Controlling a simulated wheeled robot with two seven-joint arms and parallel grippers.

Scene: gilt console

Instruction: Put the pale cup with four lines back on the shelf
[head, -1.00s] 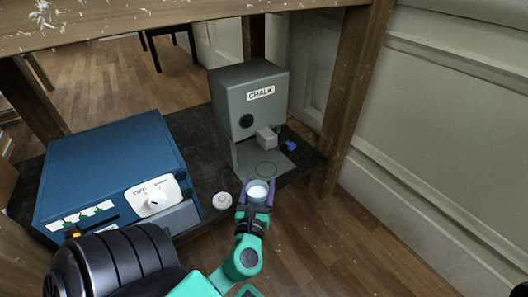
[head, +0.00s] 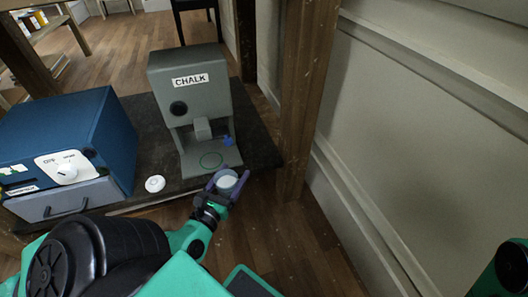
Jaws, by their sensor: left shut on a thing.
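A pale cup (head: 226,183) is held upright or nearly so in my left gripper (head: 228,178). The purple fingers are shut around its sides. I see mostly its pale top; no lines show on it from here. The cup is in front of the grey machine marked CHALK (head: 190,105), just short of the green ring (head: 211,160) on that machine's base. My right gripper is not in view.
The dark low board (head: 262,150) bears the CHALK machine, a blue box with a dial (head: 75,135) and a small white round thing (head: 155,184). A wooden post (head: 308,90) stands to the right, before a panelled wall. A shelf with jars (head: 35,22) is far back left.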

